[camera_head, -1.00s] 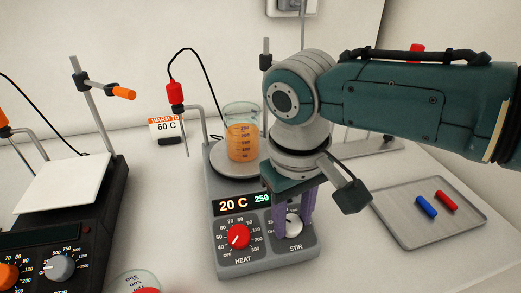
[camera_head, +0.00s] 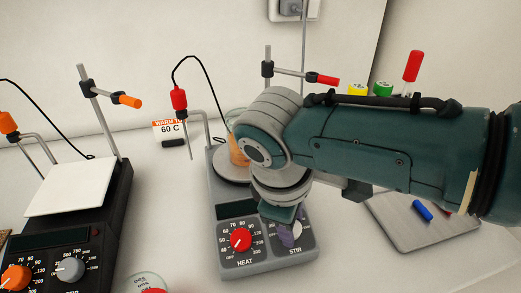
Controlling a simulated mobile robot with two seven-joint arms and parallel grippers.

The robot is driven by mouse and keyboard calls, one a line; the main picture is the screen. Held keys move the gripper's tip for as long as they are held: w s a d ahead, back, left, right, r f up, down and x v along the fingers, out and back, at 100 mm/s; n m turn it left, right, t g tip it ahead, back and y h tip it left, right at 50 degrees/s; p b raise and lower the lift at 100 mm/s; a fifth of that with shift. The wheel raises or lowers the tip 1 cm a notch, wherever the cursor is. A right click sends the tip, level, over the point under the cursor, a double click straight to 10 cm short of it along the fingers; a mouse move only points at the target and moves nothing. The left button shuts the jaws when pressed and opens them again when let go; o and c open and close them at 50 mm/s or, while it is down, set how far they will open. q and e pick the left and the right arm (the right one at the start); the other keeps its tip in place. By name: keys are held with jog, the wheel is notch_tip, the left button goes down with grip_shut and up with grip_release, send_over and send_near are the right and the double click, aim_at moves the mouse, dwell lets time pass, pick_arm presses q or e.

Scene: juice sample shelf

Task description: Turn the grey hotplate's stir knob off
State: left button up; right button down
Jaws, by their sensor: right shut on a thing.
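The grey hotplate (camera_head: 224,262) stands in the middle of the table with a beaker of orange liquid (camera_head: 237,150) on its plate, partly hidden by my arm. Its display (camera_head: 237,209) is dark in the part I see. Its red heat knob (camera_head: 241,240) is at the front left. The pale stir knob (camera_head: 297,229) is at the front right, partly covered by my right gripper (camera_head: 290,236), whose purple fingers are shut on it from above. The knob's exact pointer direction is hard to read. My left gripper is not in view.
A black hotplate (camera_head: 110,205) with orange and grey knobs stands at the left. A "WARM TO 60 C" card (camera_head: 168,131) is behind. A metal tray (camera_head: 410,235) with a blue stick (camera_head: 422,210) lies at the right, partly under my arm. Clamp stands rise behind both hotplates.

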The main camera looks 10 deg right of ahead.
jog(key=shift+a, duration=0.1)
dwell(0.3)
jog(key=shift+c, duration=2.2)
grip_release()
jog(key=p+v, duration=0.3)
jog(key=v, duration=0.7)
jog(key=shift+s+f, duration=0.15)
